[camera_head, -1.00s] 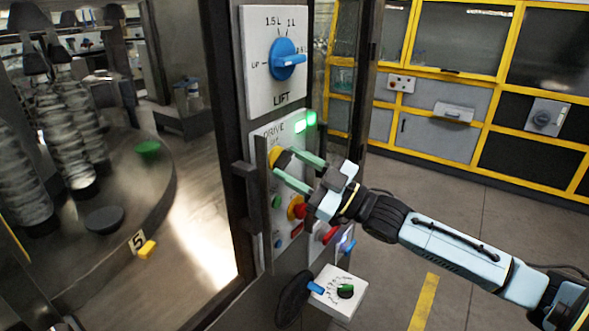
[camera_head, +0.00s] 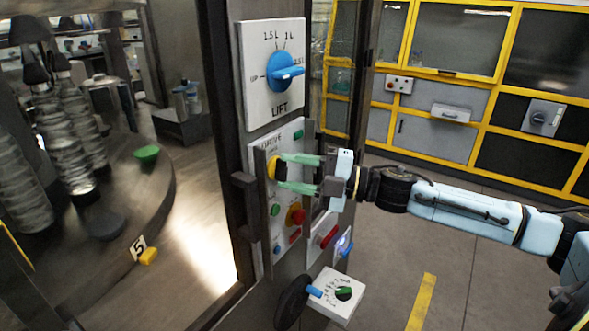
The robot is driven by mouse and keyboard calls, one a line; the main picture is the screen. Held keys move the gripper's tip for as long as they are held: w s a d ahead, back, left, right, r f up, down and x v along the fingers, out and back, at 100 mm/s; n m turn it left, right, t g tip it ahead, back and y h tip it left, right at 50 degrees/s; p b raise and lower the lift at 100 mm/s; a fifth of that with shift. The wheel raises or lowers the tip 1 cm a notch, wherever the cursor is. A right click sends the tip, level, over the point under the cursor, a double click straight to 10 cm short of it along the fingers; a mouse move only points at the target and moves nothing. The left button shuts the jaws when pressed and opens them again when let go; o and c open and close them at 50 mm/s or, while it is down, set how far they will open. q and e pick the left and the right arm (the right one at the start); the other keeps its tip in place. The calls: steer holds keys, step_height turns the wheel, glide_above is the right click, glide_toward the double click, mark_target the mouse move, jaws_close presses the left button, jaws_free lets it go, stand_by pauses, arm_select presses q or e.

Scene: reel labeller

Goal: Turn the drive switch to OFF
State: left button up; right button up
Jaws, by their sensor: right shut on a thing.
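The drive switch (camera_head: 272,167) is a yellow knob with a dark handle on the upright DRIVE panel (camera_head: 290,140). My right gripper (camera_head: 281,172) comes in from the right and is shut on the switch, with its two green fingers one above the other. The fingers and a dark upright bar hide part of the knob and its markings, so I cannot read its pointer. The green lamp (camera_head: 298,134) at the top of the panel looks dark. My left gripper is not in view.
The LIFT panel with its blue knob (camera_head: 284,71) is above. A red button (camera_head: 296,215) and a green button (camera_head: 275,210) sit below the switch. A white box with a green knob (camera_head: 343,293) juts out lower down. Clear floor lies to the right.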

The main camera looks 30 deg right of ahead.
steer(key=shift+r+n+p, duration=0.15)
steer(key=shift+n+p, duration=0.2)
steer(key=shift+n, duration=0.75)
steer(key=o, duration=1)
steer(key=shift+s, duration=0.1)
steer(key=shift+r+p+v, duration=0.2)
steer(key=shift+p+v, duration=0.35)
steer(key=shift+v, duration=2.75)
steer(key=shift+r+p+v, duration=0.2)
steer(key=shift+p+v, duration=0.3)
steer(key=shift+v, duration=2.8)
